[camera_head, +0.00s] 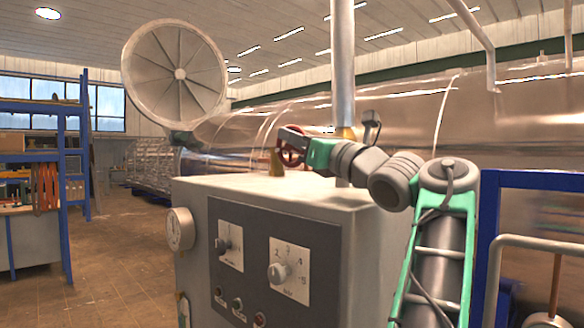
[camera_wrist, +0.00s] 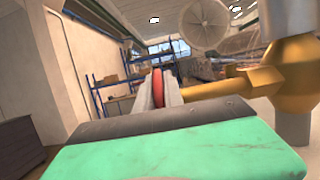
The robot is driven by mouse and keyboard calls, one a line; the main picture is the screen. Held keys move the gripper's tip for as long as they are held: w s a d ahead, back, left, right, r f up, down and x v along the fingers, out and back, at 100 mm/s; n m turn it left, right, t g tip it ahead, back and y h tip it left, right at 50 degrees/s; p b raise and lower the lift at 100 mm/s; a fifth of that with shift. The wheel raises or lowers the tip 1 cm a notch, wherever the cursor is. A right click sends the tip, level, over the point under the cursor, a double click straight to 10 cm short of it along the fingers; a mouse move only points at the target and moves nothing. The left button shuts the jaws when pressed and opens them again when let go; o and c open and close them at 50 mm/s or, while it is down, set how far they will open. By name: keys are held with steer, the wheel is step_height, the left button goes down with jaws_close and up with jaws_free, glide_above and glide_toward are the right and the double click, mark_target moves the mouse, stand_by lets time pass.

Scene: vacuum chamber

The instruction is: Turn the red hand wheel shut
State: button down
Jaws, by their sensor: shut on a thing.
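The red hand wheel (camera_head: 291,146) stands upright above the grey control cabinet, in front of the large metal vessel. In the wrist view the wheel's red rim (camera_wrist: 158,88) shows edge-on between the jaws. My gripper (camera_head: 299,150) reaches the wheel from the right and is shut on its rim; the wrist view shows the grey fingers (camera_wrist: 159,92) on both sides of the red rim. A brass valve body (camera_wrist: 285,80) with a stem sits to the right of the wheel in the wrist view. In the head view my gripper hides part of the wheel.
The grey cabinet (camera_head: 190,235) with dials and knobs stands below my arm. A vertical metal pipe (camera_head: 343,70) rises close behind my gripper. A blue frame (camera_head: 488,240) and grey railing stand at the right. The floor (camera_head: 120,260) at left is clear before the blue shelving (camera_head: 70,150).

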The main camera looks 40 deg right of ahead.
steer(key=shift+f+t+b, duration=0.1)
steer(key=shift+t+b, duration=0.3)
steer(key=shift+b, duration=0.15)
steer(key=c, duration=1.4)
jaws_free()
steer(key=shift+s, duration=0.1)
steer(key=shift+c, duration=0.2)
steer(key=b+v, duration=0.3)
steer(key=v, duration=0.4)
steer(key=shift+s+f, duration=0.15)
steer(key=shift+s, duration=0.3)
